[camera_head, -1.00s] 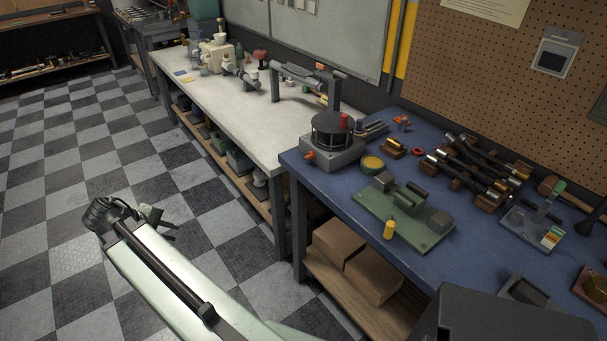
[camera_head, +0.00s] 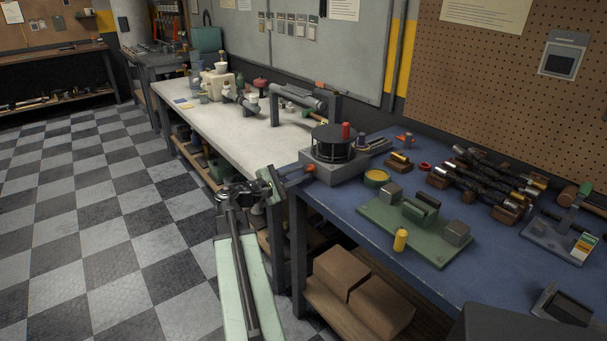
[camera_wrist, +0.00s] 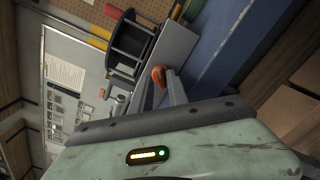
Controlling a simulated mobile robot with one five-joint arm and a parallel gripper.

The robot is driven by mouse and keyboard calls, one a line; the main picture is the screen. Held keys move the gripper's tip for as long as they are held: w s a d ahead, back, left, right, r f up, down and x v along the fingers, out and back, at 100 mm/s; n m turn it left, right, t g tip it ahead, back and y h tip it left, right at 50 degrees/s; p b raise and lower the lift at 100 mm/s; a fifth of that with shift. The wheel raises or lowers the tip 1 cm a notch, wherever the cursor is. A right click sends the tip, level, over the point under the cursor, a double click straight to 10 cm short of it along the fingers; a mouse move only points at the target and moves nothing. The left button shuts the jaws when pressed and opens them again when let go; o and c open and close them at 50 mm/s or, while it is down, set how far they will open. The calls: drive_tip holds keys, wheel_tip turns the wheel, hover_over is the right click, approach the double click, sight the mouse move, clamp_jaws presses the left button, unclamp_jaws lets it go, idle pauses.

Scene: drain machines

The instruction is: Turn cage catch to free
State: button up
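The cage machine is a black round cage (camera_head: 331,143) on a grey base (camera_head: 335,172) at the left corner of the blue bench. An orange knob (camera_head: 309,168), seemingly the cage catch, sticks out of the base's left side. My gripper (camera_head: 294,174) is just left of the knob and points at it. In the wrist view, the orange knob (camera_wrist: 158,76) shows between the tips of my two grey fingers (camera_wrist: 159,84). The fingers stand apart; whether they touch the knob is unclear. The cage (camera_wrist: 130,45) is beyond it.
A red upright cylinder (camera_head: 346,130) stands by the cage. A yellow-topped round tin (camera_head: 376,177) and a green fixture plate (camera_head: 413,228) lie on the blue bench (camera_head: 345,202). The white bench (camera_head: 240,125) stands behind my gripper. The checkered floor at left is clear.

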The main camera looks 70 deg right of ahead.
drive_tip(key=shift+x, duration=0.85)
clamp_jaws()
drive_tip(key=shift+m, duration=0.3)
drive_tip(key=m, duration=0.3)
drive_tip(key=shift+f, duration=0.1)
drive_tip(key=shift+s+f+m, duration=0.1)
drive_tip(key=shift+m, duration=2)
